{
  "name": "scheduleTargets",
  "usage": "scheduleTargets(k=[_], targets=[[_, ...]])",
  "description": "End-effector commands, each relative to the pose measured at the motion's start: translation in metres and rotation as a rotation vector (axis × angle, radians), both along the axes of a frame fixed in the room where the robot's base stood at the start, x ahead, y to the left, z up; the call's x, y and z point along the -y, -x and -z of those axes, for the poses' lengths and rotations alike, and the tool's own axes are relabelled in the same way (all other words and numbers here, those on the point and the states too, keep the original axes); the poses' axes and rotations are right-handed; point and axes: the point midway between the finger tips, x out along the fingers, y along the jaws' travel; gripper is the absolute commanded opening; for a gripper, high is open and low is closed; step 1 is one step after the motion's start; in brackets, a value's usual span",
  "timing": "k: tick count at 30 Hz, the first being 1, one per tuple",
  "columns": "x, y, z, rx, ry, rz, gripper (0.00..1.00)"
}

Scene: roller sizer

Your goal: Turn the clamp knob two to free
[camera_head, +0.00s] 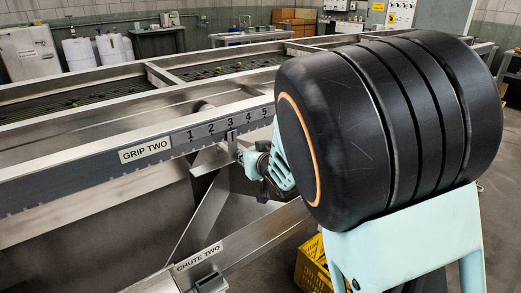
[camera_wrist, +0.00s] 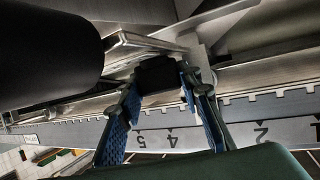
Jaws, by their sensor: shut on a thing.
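The "GRIP TWO" label (camera_head: 146,151) is on a steel rail with a scale marked 1 to 5. A small bracket with a pointer (camera_head: 231,138) sits at about the 3. My gripper (camera_head: 246,161) is just below and right of it, small and partly hidden by my arm. In the wrist view, my gripper's blue-padded fingers (camera_wrist: 165,88) close on either side of a dark block-like knob (camera_wrist: 160,74), which I take to be clamp knob two. The scale shows upside down behind the fingers, with the 3 hidden.
A lower rail carries a "CHUTE TWO" label (camera_head: 199,257). A yellow crate (camera_head: 314,265) stands on the floor below my arm. A dark rounded body (camera_wrist: 45,50) fills the wrist view's upper left. My arm covers much of the head view's right side.

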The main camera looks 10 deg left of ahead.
Motion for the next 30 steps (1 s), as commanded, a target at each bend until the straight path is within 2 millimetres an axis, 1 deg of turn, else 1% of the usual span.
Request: scheduleTargets(k=[1, 15, 30], targets=[[0.0033, -0.0022, -0.0017, 0.001, -0.002, -0.014, 0.08], [0.0015, -0.0012, -0.0019, -0.001, 0.000, -0.177, 0.08], [-0.0002, -0.0002, 0.0002, -0.002, 0.000, -0.231, 0.08]])
